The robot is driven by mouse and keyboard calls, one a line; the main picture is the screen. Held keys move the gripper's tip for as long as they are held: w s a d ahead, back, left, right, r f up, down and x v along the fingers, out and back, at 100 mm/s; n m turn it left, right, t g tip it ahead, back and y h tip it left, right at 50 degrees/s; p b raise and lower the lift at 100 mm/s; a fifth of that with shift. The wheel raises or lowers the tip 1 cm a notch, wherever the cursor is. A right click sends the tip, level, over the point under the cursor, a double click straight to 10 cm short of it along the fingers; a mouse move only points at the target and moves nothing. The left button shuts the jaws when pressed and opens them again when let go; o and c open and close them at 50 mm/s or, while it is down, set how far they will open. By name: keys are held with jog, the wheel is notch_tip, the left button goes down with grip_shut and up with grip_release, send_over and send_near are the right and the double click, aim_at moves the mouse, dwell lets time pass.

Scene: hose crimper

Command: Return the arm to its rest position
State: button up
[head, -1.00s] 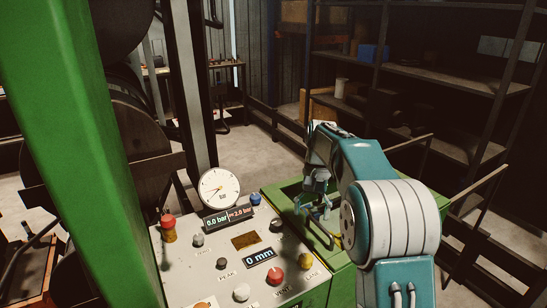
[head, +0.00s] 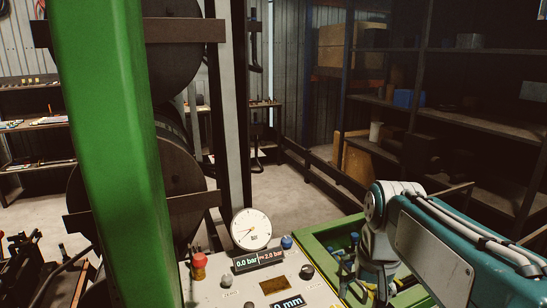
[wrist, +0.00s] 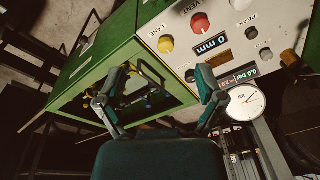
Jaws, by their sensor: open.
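My arm (head: 450,245) is teal, with a white joint cover, and reaches in from the lower right in the head view. My gripper (wrist: 160,88) shows in the wrist view with its two fingers spread wide and nothing between them. In the head view it hangs by the green tray (head: 318,240), right of the control panel (head: 228,287), and is partly hidden by the wrist. I cannot tell its exact height above the tray.
A green post (head: 110,150) stands at left. Dark shelves (head: 470,120) fill the back right. Grey floor (head: 280,200) is clear beyond the panel.

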jog(key=s+f+n+t, duration=0.2)
jog(key=s+f+t, duration=0.2)
jog(key=s, duration=0.7)
jog(key=shift+s, duration=0.4)
jog(key=shift+a, duration=0.1)
dwell(3.8)
